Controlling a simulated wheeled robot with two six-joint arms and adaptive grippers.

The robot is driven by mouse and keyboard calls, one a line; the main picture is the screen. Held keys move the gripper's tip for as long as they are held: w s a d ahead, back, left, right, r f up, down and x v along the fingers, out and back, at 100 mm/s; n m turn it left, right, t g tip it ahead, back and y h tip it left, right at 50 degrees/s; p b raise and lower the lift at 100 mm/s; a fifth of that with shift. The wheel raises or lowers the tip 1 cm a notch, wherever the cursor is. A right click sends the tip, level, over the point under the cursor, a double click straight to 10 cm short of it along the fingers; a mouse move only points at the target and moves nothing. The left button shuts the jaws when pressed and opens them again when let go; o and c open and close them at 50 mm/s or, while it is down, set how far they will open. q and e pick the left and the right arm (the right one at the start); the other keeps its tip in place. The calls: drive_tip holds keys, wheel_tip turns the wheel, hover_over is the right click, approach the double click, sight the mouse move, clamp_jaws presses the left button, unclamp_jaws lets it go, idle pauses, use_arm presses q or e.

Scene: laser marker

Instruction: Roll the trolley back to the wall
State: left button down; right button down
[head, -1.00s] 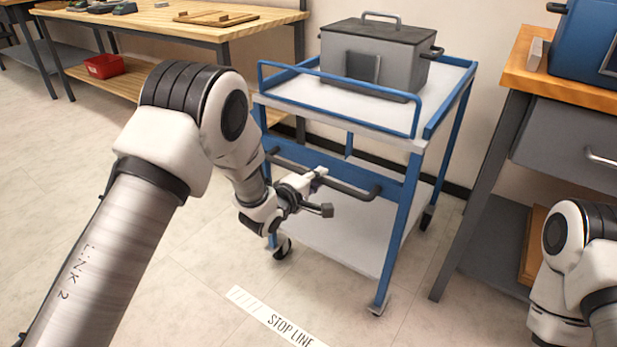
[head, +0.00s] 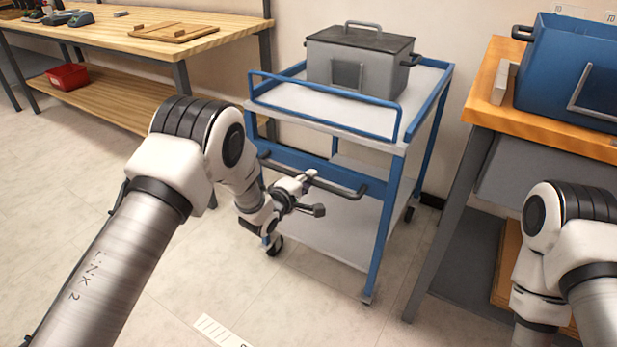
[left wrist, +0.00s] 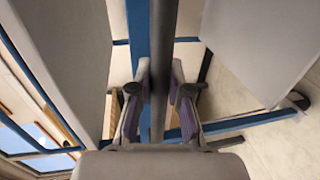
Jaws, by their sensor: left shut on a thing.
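The blue-framed trolley (head: 330,117) with two pale shelves stands near the back wall in the head view. A dark push bar (head: 338,188) runs across its near side. My left gripper (head: 305,195) is at the bar's left part, shut on it. In the left wrist view the bar (left wrist: 159,60) passes between the two fingers of the left gripper (left wrist: 159,105). My right arm shows at the lower right of the head view, but its gripper is out of the picture.
A grey lidded box (head: 360,62) sits on the trolley's top shelf. A wooden workbench (head: 220,40) stands at the left. An orange-topped bench (head: 490,110) with a blue box (head: 570,65) stands close on the right. A white floor marking (head: 220,330) lies in front.

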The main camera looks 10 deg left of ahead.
use_arm(q)
drive_tip(key=shift+w+r, duration=0.15)
drive_tip(key=shift+r, duration=0.1)
drive_tip(key=c, duration=1.5)
unclamp_jaws()
drive_tip(key=shift+c, duration=0.2)
drive_tip(key=o, duration=0.4)
drive_tip(key=shift+w+d+f, duration=0.1)
drive_tip(key=shift+w, duration=0.05)
drive_tip(key=shift+o, duration=0.2)
drive_tip(key=v, duration=1.2)
drive_tip(key=shift+f, duration=0.1)
